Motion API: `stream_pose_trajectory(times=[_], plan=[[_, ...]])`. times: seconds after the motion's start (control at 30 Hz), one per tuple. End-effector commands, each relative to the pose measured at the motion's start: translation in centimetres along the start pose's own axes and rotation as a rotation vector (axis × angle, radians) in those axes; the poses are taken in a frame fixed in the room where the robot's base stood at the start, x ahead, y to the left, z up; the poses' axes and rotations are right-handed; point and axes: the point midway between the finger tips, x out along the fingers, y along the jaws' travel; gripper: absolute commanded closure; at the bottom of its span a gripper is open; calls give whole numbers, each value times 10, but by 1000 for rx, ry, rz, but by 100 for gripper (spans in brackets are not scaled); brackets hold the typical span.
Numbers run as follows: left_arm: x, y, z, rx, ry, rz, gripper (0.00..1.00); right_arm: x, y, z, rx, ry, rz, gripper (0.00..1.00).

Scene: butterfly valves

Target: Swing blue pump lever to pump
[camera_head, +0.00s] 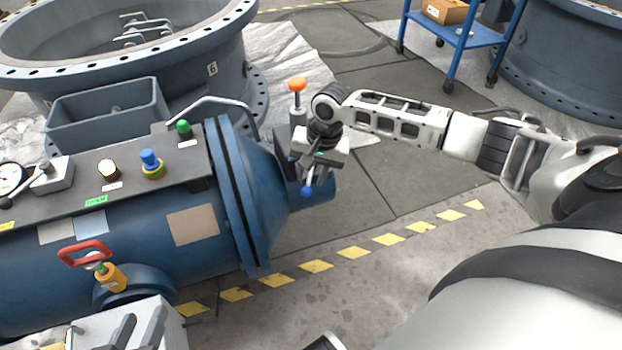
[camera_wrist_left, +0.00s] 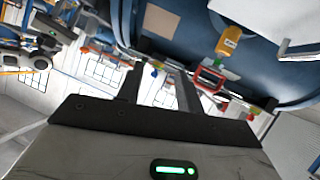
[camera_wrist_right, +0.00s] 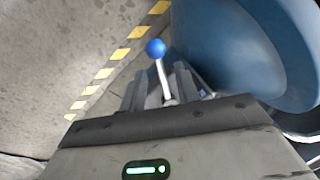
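The blue-knobbed lever (camera_head: 307,191) sits at the narrow right end of the blue tank, its ball pointing down in the head view. In the right wrist view, its blue ball (camera_wrist_right: 155,47) tops a thin metal stem that appears between my fingers. My right gripper (camera_head: 312,172) is at this lever, with its fingers apart; I cannot tell whether either touches the stem. The lever's base is hidden by my gripper. My left gripper (camera_head: 136,332) is open and empty at the lower left, near the tank's front side.
The blue tank (camera_head: 225,240) carries a red handle (camera_head: 85,252), a yellow fitting (camera_head: 112,277) and a blue knob (camera_head: 150,160) on top. An orange-topped post (camera_head: 297,85) stands behind my right gripper. Open floor (camera_head: 400,270) lies right of the tank.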

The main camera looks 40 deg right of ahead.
Motion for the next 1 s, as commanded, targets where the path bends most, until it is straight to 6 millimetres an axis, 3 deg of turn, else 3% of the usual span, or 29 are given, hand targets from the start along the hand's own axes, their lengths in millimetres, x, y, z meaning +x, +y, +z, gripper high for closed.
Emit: stream_pose_trajectory(times=[0.37, 0.4, 0.5, 0.9, 1.0], plan=[[-3, 6, -5, 5, 24, 15, 64, 8, 0, 0, -1, 1, -1, 68], [-3, 5, -4, 5, 22, 15, 64, 8, 0, 0, -1, 0, -1, 71], [-3, 5, -4, 6, 20, 15, 64, 8, 0, 0, -1, 0, -1, 99], [-8, 3, -7, 10, -17, 4, 64, 2, 7, -1, -12, -5, 2, 100], [-3, -6, 8, -11, -110, -29, 64, -2, 16, -2, -29, -11, 4, 100]])
